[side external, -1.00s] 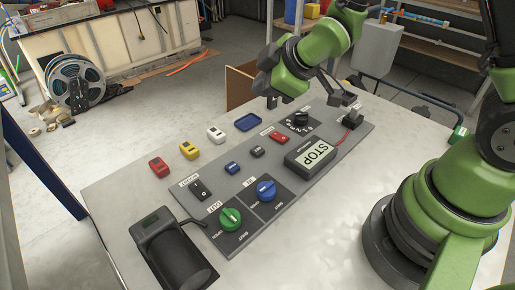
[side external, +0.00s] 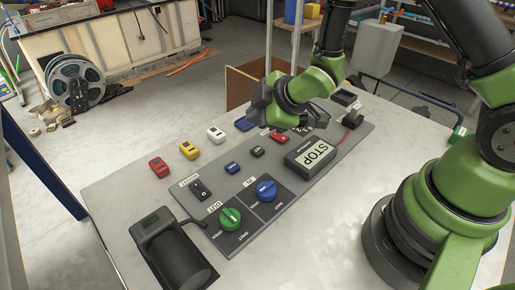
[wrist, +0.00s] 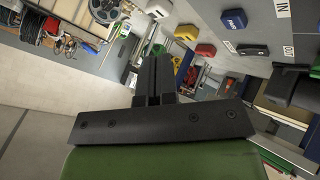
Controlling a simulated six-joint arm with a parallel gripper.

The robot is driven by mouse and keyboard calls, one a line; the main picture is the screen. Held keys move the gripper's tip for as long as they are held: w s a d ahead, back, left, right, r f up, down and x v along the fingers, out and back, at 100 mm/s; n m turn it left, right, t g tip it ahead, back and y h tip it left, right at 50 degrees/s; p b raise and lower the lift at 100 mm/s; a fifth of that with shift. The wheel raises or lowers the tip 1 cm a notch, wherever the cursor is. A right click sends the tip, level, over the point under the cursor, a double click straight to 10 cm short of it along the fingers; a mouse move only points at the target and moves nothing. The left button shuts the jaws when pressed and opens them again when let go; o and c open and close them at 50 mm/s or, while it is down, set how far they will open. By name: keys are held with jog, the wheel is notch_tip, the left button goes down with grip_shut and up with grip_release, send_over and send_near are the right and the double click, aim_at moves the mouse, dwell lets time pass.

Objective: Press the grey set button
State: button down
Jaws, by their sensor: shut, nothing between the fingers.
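A small dark grey button (side external: 257,151) sits on the grey control panel (side external: 228,190), between a blue button (side external: 232,168) and a red one (side external: 280,137). It is uncovered in the side external view; I cannot pick it out surely in the wrist view. My gripper (side external: 258,112) is above the far part of the panel, beyond the grey button and apart from it. In the wrist view its two fingers (wrist: 153,80) are together with nothing between them. My gripper and wrist hide part of the black knob at the panel's far end.
Green (side external: 230,219) and blue (side external: 266,190) knobs are nearer the front.

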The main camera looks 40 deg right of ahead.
aim_at(257, 151)
jog(key=shift+f, duration=3)
jog(key=shift+f, duration=0.1)
jog(key=shift+f, duration=0.35)
jog(key=shift+f, duration=0.6)
dwell(0.4)
jog(key=shift+r, duration=0.15)
dwell(0.3)
jog(key=shift+r, duration=0.4)
jog(key=shift+s+r, duration=0.1)
jog(key=shift+r, duration=2.45)
